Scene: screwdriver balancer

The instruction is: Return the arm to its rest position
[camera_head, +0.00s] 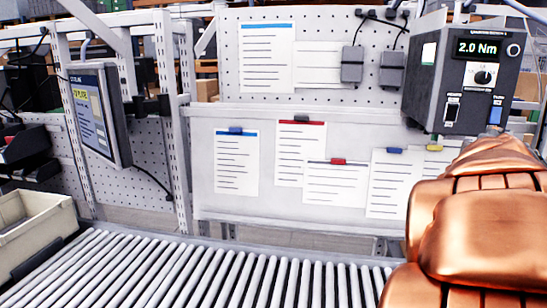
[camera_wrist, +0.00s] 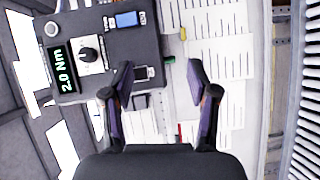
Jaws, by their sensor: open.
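My gripper (camera_wrist: 160,85) shows in the wrist view with its two dark fingers spread apart and nothing between them. The wrist view is turned on its side. Beyond the fingers are a dark torque controller box (camera_wrist: 110,48) reading 2.0 Nm and the white board with papers. In the head view my copper-coloured arm fills the lower right, in front of the area below the controller box (camera_head: 462,80). The gripper itself is not visible in the head view. No screwdriver shows in either view.
A roller conveyor (camera_head: 200,275) runs along the bottom, with a beige bin (camera_head: 35,232) at the left. A screen (camera_head: 97,115) hangs on a white upright frame. Papers (camera_head: 237,162) are clipped to the board behind. The space above the rollers looks clear left of my arm.

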